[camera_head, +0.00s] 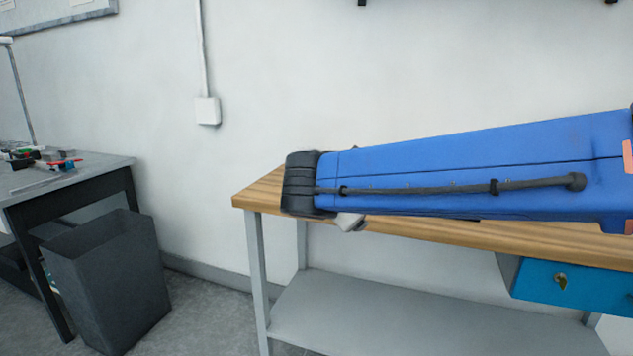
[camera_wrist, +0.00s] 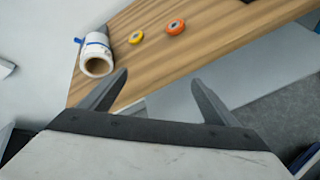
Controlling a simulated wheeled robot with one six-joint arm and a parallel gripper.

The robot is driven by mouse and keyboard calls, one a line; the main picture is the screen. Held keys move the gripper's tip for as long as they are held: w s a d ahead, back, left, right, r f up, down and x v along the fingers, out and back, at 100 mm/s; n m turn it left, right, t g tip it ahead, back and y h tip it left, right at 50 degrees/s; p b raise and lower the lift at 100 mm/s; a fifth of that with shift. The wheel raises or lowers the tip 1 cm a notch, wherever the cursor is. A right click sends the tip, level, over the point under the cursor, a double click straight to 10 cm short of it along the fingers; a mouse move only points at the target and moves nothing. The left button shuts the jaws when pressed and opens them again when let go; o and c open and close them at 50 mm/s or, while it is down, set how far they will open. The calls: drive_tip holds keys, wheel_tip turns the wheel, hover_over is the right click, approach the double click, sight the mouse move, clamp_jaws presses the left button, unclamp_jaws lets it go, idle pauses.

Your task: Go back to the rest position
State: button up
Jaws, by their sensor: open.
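My gripper (camera_wrist: 160,76) is open in the wrist view, its two grey fingers spread apart with nothing between them. A white roll (camera_wrist: 97,67) with a blue band lies near the end of the wooden bench top (camera_wrist: 209,22), beyond the fingers. A yellow ring-shaped roll (camera_wrist: 136,38) and an orange one (camera_wrist: 175,26) lie on the same top, apart from the gripper. In the head view my blue arm stretches across the bench top (camera_head: 470,238) and hides most of it. The rolls do not show there.
The bench has a grey lower shelf (camera_head: 345,310) and a blue drawer (camera_head: 570,285) at right. A dark bin (camera_head: 110,285) stands at left beside a grey desk (camera_head: 85,170) with tools on it. A wall rises behind, and some floor is clear between bin and bench.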

drive_tip(key=s+d+f+m+g, duration=0.3)
drive_tip(key=s+d+f+m, duration=0.25)
drive_tip(key=d, duration=0.45)
drive_tip(key=s+d+f+m+g, duration=0.2)
drive_tip(key=s+d+f+m, duration=0.2)
drive_tip(key=s+d+m, duration=0.45)
drive_tip(key=s+d+f+m+y, duration=0.2)
drive_tip(key=s+f+m, duration=0.2)
drive_tip(key=s+m, duration=0.1)
drive_tip(key=s+d+f+m+g+y, duration=0.1)
drive_tip(key=s+f+m, duration=0.3)
drive_tip(key=s, duration=0.4)
drive_tip(key=shift+s+d+f+m+g+y, duration=0.3)
drive_tip(key=shift+d+m+y, duration=0.2)
drive_tip(key=shift+d+m, duration=0.15)
drive_tip(key=shift+o, duration=0.5)
